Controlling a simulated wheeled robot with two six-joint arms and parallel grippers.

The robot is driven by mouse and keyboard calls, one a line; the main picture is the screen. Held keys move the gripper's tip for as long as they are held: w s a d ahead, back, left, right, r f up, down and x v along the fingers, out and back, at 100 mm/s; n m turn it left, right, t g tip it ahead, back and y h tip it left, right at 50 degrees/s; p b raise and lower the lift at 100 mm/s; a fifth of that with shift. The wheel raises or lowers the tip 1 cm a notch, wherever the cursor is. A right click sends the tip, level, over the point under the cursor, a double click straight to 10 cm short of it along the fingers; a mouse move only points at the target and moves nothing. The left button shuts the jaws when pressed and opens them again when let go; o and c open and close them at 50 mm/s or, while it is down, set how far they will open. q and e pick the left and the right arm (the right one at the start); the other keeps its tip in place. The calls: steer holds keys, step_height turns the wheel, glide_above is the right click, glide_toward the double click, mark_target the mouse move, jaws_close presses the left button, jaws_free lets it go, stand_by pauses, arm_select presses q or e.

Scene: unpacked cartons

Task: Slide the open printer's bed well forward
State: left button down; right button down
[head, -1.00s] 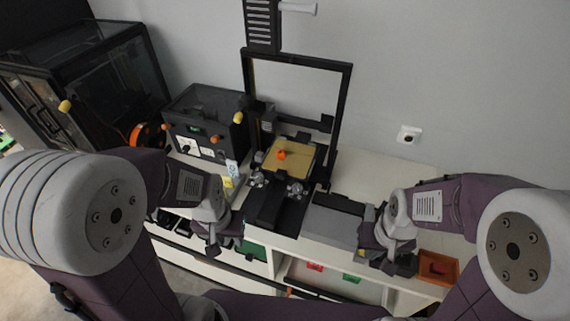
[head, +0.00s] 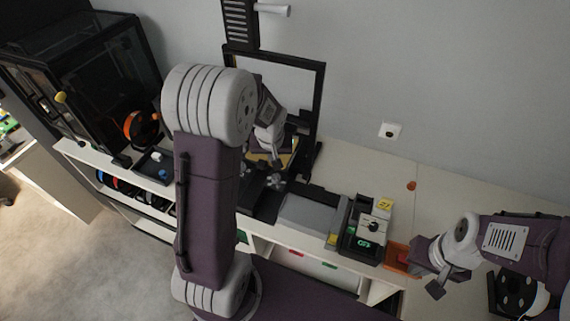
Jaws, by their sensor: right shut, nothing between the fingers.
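The open printer (head: 320,100) stands against the wall, with a tall black frame. Its yellowish bed (head: 258,157) shows only in part, because my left arm and gripper cover most of it. My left gripper (head: 274,156) hangs over the bed area. Its fingers are too small and overlapped to tell whether they are open or touch the bed. My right gripper (head: 437,287) is shut and empty, beside the orange tray at the counter's front edge, well right of the printer.
A grey flat-topped unit (head: 308,214) sits right of the printer, then a dark device with a dial (head: 374,226). An orange tray (head: 396,256) is at the front edge. A small orange thing (head: 411,185) lies on otherwise clear counter. A dark enclosed machine (head: 85,85) stands left.

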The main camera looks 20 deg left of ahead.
arm_select(q)
steer(key=x, duration=0.9)
steer(key=shift+w+d+f+b, duration=0.1)
steer(key=shift+w+f+b, duration=0.1)
steer(key=shift+b, duration=0.15)
steer(key=shift+f, duration=0.2)
steer(key=shift+w+d, duration=0.1)
steer(key=shift+d, duration=0.05)
